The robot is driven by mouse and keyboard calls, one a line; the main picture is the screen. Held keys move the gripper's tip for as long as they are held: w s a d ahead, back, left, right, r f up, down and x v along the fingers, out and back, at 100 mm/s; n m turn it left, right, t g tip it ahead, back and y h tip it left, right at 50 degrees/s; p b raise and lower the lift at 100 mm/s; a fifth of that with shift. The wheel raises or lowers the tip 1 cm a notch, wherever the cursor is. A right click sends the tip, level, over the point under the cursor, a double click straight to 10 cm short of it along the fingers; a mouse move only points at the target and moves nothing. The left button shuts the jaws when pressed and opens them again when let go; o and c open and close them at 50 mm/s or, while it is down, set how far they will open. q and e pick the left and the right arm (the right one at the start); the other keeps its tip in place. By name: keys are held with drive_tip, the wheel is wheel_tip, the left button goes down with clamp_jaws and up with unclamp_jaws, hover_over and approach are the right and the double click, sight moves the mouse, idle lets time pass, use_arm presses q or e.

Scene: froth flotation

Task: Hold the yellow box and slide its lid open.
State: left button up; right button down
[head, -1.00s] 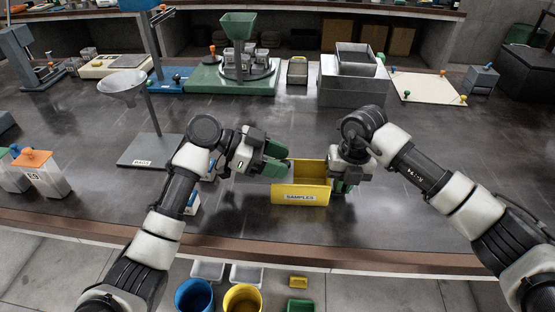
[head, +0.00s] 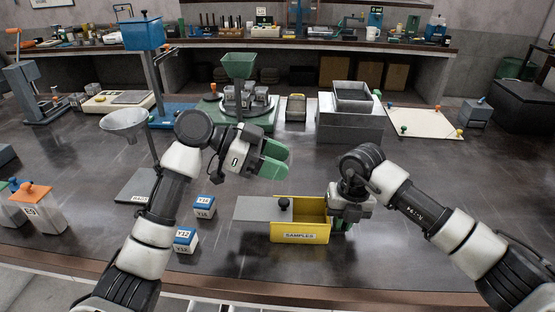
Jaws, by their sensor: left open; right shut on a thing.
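The yellow box (head: 300,231), labelled SAMPLES, stands on the dark bench in front of me. Its grey lid (head: 256,209) with a dark knob (head: 285,203) is slid out to the left, and part of the box's inside shows open on the right. My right gripper (head: 342,222) is shut on the box's right end; its fingertips are partly hidden. My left gripper (head: 274,158) is open and empty, with green fingers, above and behind the lid and apart from it.
Two small blue-topped boxes, Y16 (head: 204,207) and Y12 (head: 186,240), stand left of the lid. A funnel stand (head: 125,122) and an orange-lidded container (head: 37,205) are further left. Grey bins (head: 348,120) and a green machine (head: 240,95) stand behind.

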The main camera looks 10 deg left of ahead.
drive_tip(key=c, duration=1.1)
unclamp_jaws()
